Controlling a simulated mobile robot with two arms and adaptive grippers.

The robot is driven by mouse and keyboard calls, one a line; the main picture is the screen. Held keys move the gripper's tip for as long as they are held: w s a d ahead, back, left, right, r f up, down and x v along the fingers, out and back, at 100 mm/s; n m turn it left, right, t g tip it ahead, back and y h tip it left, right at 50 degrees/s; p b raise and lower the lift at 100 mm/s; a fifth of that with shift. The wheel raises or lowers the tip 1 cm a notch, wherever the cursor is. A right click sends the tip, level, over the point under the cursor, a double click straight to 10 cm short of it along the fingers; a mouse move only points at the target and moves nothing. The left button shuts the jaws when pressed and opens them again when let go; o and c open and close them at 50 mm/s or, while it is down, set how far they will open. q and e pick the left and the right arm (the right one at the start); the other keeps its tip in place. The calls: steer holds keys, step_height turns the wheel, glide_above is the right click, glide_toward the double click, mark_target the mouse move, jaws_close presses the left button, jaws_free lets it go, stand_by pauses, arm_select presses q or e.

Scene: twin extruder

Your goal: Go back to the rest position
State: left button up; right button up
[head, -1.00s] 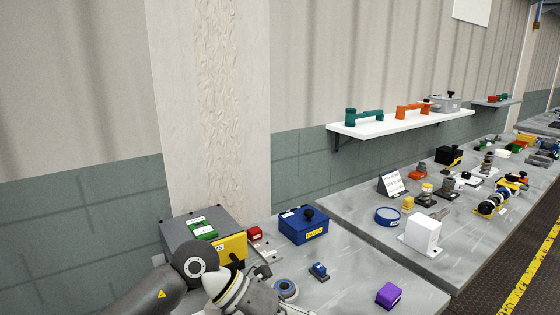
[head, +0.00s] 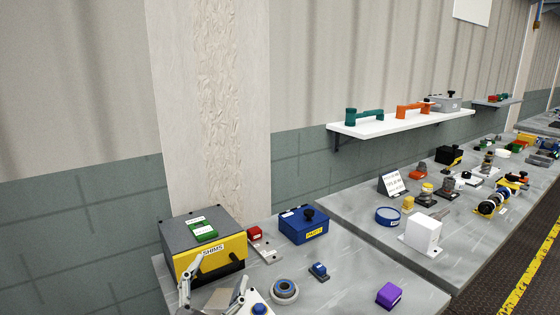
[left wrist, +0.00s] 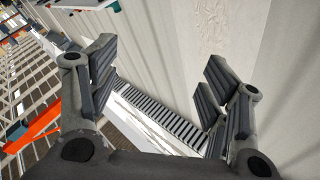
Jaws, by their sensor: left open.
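My left gripper (head: 214,277) is at the bottom left of the head view, its fingers pointing up and spread apart. It shows in front of the grey and yellow SHIMS box (head: 215,254). The left wrist view shows the same gripper (left wrist: 160,78) open, with nothing between its fingers; the wall and a slatted strip show beyond them. The lower part of the left arm is cut off by the frame edge. My right gripper is not in view.
A purple block (head: 389,295) lies further right. A white shelf (head: 400,123) juts from the wall.

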arm_select(q)
steer(key=s+a+f+n+g+y, duration=0.25)
steer(key=s+a+f+g, duration=0.2)
steer(key=f, duration=0.55)
steer(key=s+a+f+n+g+y, duration=0.25)
steer(key=s+f+g, duration=0.2)
steer(key=f, duration=0.45)
steer(key=s+a+f+g+h, duration=0.1)
steer(key=s+f+g, duration=0.35)
steer(key=s, duration=0.45)
steer(key=s+a+f+g, duration=0.1)
steer(key=s+f+g, duration=0.3)
steer(key=s, duration=0.5)
step_height(320, 180, down, 27)
steer(key=s, duration=0.1)
steer(key=s+a+f+g, duration=0.1)
steer(key=s+a+f, duration=0.1)
steer(key=s+f, duration=1.4)
steer(key=shift+s+a, duration=0.3)
steer(key=shift+s, duration=0.15)
steer(key=shift+g, duration=0.25)
